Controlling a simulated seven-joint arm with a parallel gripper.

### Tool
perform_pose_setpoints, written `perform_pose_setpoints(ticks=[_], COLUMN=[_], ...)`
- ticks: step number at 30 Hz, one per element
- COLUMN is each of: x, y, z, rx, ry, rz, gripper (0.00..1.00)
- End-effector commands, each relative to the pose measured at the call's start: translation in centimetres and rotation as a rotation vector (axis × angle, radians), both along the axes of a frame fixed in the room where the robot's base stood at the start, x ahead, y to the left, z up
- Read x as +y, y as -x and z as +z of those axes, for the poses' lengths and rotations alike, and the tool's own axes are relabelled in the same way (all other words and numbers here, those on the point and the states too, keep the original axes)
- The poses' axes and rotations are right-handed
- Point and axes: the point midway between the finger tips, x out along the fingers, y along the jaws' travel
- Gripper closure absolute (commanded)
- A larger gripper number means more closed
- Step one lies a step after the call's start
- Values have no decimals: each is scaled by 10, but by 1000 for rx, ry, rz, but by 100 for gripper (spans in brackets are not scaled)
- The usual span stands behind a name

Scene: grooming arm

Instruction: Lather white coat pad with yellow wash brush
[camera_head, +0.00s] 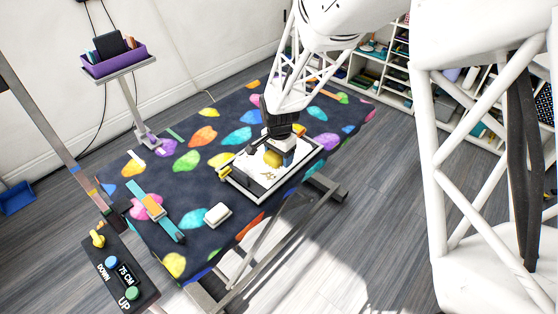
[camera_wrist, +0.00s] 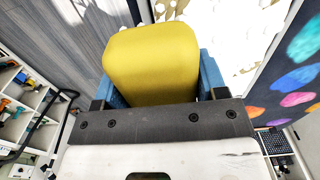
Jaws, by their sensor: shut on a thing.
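The yellow wash brush (camera_head: 272,158) is in my gripper (camera_head: 284,145), over the framed tray on the patterned table. In the wrist view the yellow block (camera_wrist: 152,65) sits between the blue fingers of my gripper (camera_wrist: 155,80), which are shut on it. The white coat pad (camera_head: 254,176) lies inside the dark-and-white frame (camera_head: 236,180) and shows small golden-brown patches. The pad also shows in the wrist view (camera_wrist: 225,45) beyond the brush. My gripper hides part of the pad, and I cannot tell whether the brush touches it.
A white block (camera_head: 217,214) and a teal-and-orange strip (camera_head: 155,212) lie on the patterned table (camera_head: 200,185). A purple caddy (camera_head: 114,60) stands on a post behind. A control box (camera_head: 120,274) with buttons is at the near left. Shelves (camera_head: 380,75) stand at the back.

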Motion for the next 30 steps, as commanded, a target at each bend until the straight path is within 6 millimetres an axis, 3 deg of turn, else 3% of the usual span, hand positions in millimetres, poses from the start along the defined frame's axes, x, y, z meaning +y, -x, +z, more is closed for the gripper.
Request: perform_pose_setpoints(ticks=[7,30], x=[0,0], y=[0,0], z=[15,15], rx=[-1,-1], ry=[0,-1], rz=[0,0], gripper=[53,53])
